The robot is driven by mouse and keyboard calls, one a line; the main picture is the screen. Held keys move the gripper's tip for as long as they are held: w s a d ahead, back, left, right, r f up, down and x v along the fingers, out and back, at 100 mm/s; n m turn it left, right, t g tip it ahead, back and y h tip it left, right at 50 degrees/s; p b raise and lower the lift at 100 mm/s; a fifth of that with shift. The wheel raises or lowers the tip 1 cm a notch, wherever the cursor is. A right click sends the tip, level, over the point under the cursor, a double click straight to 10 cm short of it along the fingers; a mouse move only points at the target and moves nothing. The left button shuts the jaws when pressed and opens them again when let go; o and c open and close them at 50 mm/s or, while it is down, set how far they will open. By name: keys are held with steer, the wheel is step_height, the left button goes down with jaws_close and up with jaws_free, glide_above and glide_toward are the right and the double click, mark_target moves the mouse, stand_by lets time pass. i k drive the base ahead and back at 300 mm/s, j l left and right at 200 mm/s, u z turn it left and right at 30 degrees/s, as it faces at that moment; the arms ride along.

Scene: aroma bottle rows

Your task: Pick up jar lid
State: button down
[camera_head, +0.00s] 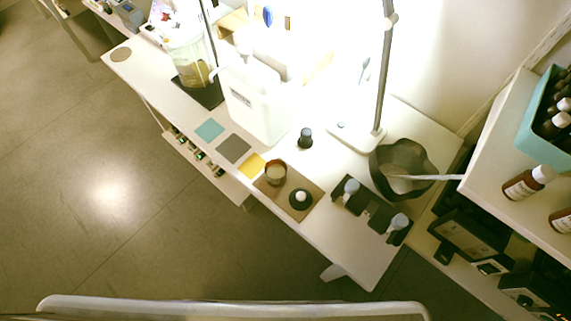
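The jar lid (291,204) looks like a round dark disc with a white knob on top. It lies on a brown mat (313,190) on the long white table. A small brown jar (276,174) with a pale top surface stands on the same mat, just up and left of the lid and apart from it. My gripper is not in view.
A dark rack (372,212) with grey-topped bottles stands right of the mat, beside a dark wavy bowl (381,180). A white container (255,105) and small dark bottle (306,138) stand behind.

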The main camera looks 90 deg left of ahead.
mark_target(301, 199)
steer(key=u, duration=2.8)
